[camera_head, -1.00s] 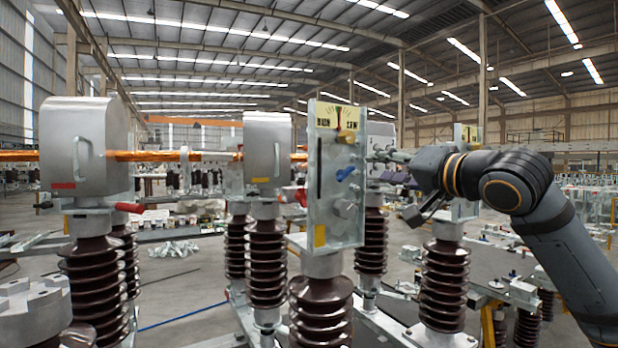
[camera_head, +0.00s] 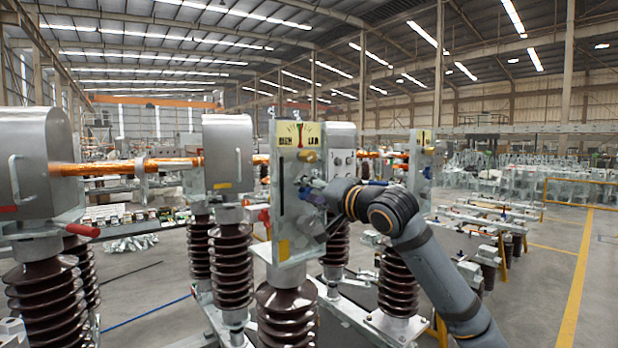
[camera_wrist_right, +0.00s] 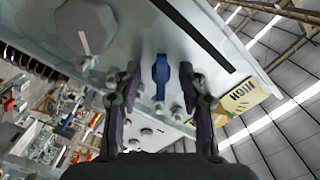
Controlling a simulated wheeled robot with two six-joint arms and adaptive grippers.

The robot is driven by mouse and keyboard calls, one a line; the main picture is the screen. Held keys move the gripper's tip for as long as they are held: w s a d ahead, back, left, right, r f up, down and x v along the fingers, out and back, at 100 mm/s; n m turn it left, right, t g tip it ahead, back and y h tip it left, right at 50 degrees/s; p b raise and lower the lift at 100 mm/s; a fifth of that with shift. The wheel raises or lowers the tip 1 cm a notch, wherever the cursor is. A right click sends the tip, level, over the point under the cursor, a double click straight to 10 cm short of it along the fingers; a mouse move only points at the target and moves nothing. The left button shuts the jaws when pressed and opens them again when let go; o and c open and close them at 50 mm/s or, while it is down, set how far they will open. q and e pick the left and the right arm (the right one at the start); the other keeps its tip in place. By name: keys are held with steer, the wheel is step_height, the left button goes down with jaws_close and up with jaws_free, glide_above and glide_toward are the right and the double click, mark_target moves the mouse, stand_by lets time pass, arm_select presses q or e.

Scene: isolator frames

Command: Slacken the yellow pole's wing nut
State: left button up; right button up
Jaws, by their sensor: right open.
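A pale metal plate (camera_head: 290,215) stands on a brown ribbed insulator in the head view, with a dial at its top and a yellow patch (camera_head: 284,249) low on its face. A blue wing nut (camera_wrist_right: 161,76) sits on this plate in the right wrist view, its wings lying along the picture's vertical. My right gripper (camera_wrist_right: 160,88) is open, its fingers on either side of the wing nut with gaps visible between. In the head view my right gripper (camera_head: 314,194) is at the plate's face and partly covers the wing nut. My left gripper is not in view.
A large hex-shaped knob (camera_wrist_right: 86,27) and a dark slot (camera_wrist_right: 190,32) lie on the plate near the wing nut. Grey metal housings (camera_head: 228,150) with copper-coloured bars stand to the left. Open floor with a yellow line (camera_head: 575,290) lies to the right.

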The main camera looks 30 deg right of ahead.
steer(key=shift+w, duration=0.1)
steer(key=shift+a, duration=0.1)
steer(key=shift+c, duration=0.7)
jaws_close()
steer(key=n, duration=0.3)
steer(key=shift+r+p, duration=0.1)
steer(key=shift+p, duration=0.2)
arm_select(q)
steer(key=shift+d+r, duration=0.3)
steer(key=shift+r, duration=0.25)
arm_select(e)
steer(key=shift+n, duration=1.3)
steer(key=shift+o, duration=0.7)
jaws_free()
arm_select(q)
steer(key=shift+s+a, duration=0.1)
